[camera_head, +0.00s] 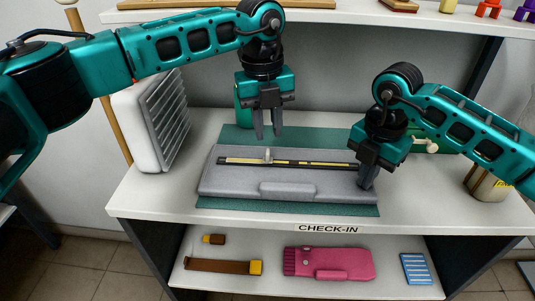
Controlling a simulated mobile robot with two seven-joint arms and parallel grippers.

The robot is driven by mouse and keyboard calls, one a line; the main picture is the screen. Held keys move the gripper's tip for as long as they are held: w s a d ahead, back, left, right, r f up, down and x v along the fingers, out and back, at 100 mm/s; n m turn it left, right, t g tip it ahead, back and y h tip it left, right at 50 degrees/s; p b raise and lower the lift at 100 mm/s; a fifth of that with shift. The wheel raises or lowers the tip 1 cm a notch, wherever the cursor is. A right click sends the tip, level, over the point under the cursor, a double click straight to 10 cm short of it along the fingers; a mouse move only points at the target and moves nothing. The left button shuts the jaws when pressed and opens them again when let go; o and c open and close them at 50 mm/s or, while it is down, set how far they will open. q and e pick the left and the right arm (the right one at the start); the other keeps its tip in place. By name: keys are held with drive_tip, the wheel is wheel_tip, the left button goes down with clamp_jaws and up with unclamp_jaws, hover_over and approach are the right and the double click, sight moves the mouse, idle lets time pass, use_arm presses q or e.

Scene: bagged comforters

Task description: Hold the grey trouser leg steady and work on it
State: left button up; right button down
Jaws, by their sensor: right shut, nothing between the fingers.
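The grey trouser leg (230,184) lies flat on a green mat (330,208) on the table. A dark strip with a yellow line (310,165) runs along its top, with a small light tab (268,155) left of the strip's middle. A raised grey flap (287,189) is at its front. My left gripper (268,136) points down above the back edge of the leg, its fingers apart with nothing between them. My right gripper (367,185) is at the leg's right end, pointing down, shut and empty. Whether it touches the cloth is unclear.
A white louvred box (150,120) stands at the table's left. A tin (487,185) stands at the right, and a green thing (430,142) is partly hidden behind my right arm. The shelf below holds a pink piece (330,263), a brown strap (215,266) and a blue striped card (416,268).

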use_arm(q)
drive_tip(key=n, duration=0.4)
drive_tip(key=n+h, duration=0.1)
drive_tip(key=n, duration=0.1)
drive_tip(key=shift+s+a+f, duration=0.1)
drive_tip(key=shift+a, duration=0.2)
clamp_jaws()
drive_tip(key=n, duration=0.3)
drive_tip(key=a+n+h, duration=0.1)
drive_tip(key=n, duration=0.4)
drive_tip(key=shift+w+a+r+n+h, duration=0.2)
drive_tip(key=shift+a+r+n+h, duration=0.1)
drive_tip(key=shift+a, duration=0.1)
